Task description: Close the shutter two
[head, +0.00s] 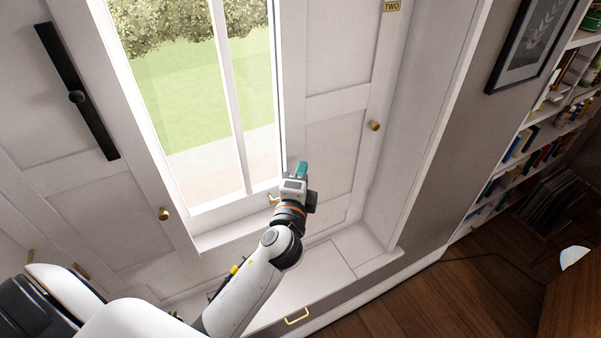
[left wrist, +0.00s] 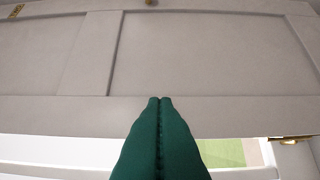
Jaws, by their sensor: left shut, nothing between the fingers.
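Shutter two (head: 335,75) is the white panelled shutter right of the window, with a brass "TWO" plate (head: 392,6) near its top and a round brass knob (head: 375,125). It stands open, leaving the window glass uncovered. My left gripper (head: 301,168) is shut and empty, with its teal fingers by the shutter's window-side edge, below and left of the knob. In the left wrist view the closed fingers (left wrist: 160,101) overlap the lower border of the shutter panel (left wrist: 210,55); I cannot tell whether they touch. The knob shows at the top edge (left wrist: 150,2). My right gripper is out of view.
The window (head: 190,90) has a brass latch (head: 274,199) near my gripper. Another white shutter (head: 90,215) with a brass knob stands open at left. A white sill (head: 320,268) lies below. A framed picture (head: 530,40) and bookshelves (head: 545,135) are at right.

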